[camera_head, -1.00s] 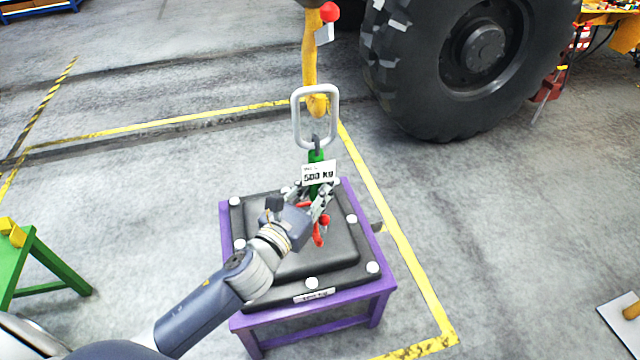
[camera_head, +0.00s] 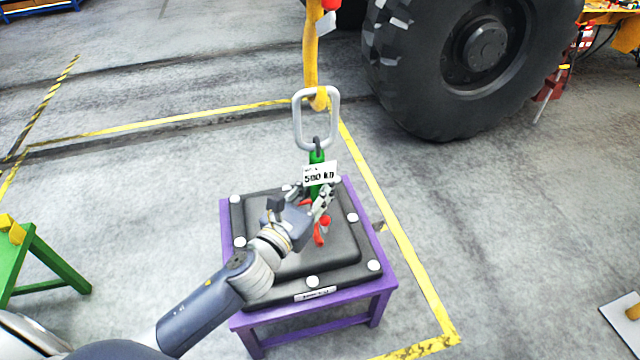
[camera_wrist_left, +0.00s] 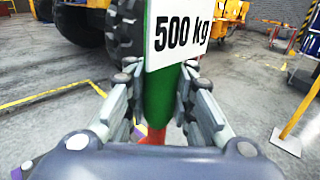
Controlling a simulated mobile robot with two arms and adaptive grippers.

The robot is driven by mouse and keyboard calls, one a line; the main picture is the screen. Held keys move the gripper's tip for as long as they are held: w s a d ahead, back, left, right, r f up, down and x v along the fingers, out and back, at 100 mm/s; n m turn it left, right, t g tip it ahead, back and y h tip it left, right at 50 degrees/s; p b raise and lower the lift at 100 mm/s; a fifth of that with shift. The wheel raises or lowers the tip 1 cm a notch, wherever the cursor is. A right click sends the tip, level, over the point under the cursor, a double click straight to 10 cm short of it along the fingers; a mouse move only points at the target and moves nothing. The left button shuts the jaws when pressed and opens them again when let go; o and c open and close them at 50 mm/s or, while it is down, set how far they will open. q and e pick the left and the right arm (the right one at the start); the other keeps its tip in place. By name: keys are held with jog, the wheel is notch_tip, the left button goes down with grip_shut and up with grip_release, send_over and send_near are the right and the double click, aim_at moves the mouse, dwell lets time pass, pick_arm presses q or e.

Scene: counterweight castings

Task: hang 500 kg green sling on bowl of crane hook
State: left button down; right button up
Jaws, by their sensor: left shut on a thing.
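The green sling (camera_head: 316,180) stands upright in my left gripper (camera_head: 318,197), with a white 500 kg tag on it and a grey oblong ring (camera_head: 298,122) at its top. In the left wrist view, the left gripper (camera_wrist_left: 160,110) is shut on the green body (camera_wrist_left: 158,88) just below the tag (camera_wrist_left: 178,32). The yellow crane hook (camera_head: 312,60) hangs from above, its bowl at the ring's upper bar. Whether the ring sits in the bowl or only overlaps it in the picture, I cannot tell. A red end hangs below my gripper. My right gripper is not in view.
A black casting (camera_head: 290,262) with white knobs lies on a purple stand (camera_head: 318,322) under my gripper. A large tyre (camera_head: 455,70) stands behind right. A green trestle (camera_head: 40,262) is at the left. The floor right of the yellow line is mostly clear.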

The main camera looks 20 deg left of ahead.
pick_arm(q)
jog(key=shift+r, duration=0.15)
jog(key=c, duration=1.3)
grip_release()
jog(key=shift+f, duration=0.3)
jog(key=s, duration=0.4)
jog(key=s+a, duration=0.1)
jog(key=s, duration=0.3)
jog(key=s+a, duration=0.1)
jog(key=s, duration=0.3)
jog(key=shift+a+r, duration=0.15)
jog(key=shift+r, duration=0.1)
jog(key=shift+w+f, duration=0.1)
